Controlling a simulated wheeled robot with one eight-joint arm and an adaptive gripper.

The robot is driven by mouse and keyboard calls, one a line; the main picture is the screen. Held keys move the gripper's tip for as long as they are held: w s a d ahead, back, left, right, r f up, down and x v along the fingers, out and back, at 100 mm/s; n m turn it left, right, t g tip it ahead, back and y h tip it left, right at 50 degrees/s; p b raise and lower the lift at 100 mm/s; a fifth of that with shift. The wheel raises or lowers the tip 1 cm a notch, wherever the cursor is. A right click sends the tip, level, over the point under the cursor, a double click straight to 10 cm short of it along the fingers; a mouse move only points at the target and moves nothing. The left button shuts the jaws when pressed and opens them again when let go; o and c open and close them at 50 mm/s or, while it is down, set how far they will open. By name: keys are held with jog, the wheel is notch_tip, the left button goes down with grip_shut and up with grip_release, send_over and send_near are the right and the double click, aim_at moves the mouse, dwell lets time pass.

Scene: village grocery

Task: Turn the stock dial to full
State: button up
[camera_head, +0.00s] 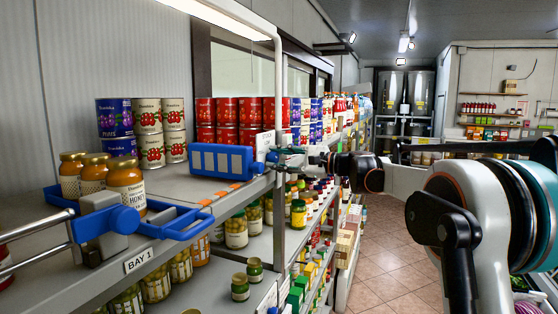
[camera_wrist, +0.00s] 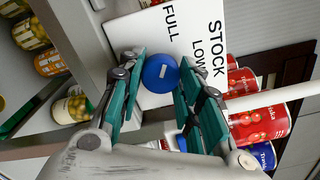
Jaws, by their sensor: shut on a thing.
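The stock dial (camera_wrist: 161,72) is a round blue knob with a short white mark, on a white panel (camera_wrist: 140,28) lettered STOCK, FULL and LOW. In the wrist view, FULL is printed above the knob and LOW to its upper right. My gripper (camera_wrist: 158,76) has its two teal finger pads on either side of the knob, shut on it. I cannot tell exactly where the white mark points.
A blue box-like object (camera_head: 221,160) lies on the top shelf beside the panel. Several tins (camera_head: 228,112) are stacked behind. Jars (camera_head: 236,230) fill the lower shelf. The tiled aisle (camera_head: 385,262) is clear.

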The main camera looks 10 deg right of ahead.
jog(key=o, duration=1)
jog(key=shift+o, duration=0.2)
jog(key=m+p, duration=0.2)
jog(key=m, duration=0.4)
jog(key=shift+r+p, duration=0.1)
jog(key=shift+p, duration=0.3)
jog(key=m+p, duration=0.3)
jog(key=m, duration=0.2)
jog(key=shift+s, duration=0.1)
jog(key=shift+s+d+m+p, duration=0.15)
jog(key=shift+m+p, duration=0.15)
jog(key=shift+m, duration=0.4)
jog(key=b+v, duration=0.4)
jog(key=v, duration=1)
jog(key=s+a+f+n+g+h+b, duration=0.2)
jog(key=s+a+f+n+b, duration=0.4)
jog(key=a+f, duration=0.3)
jog(key=s+a+f+n+g+h+b, duration=0.1)
jog(key=s+a+f+n+h+b, duration=0.4)
jog(key=s+a+f+n+b, duration=0.2)
jog(key=shift+s+a+f+n+g+h, duration=0.2)
jog(key=shift+a+f+n+g+h, duration=0.15)
jog(key=shift+a+f+n, duration=1.15)
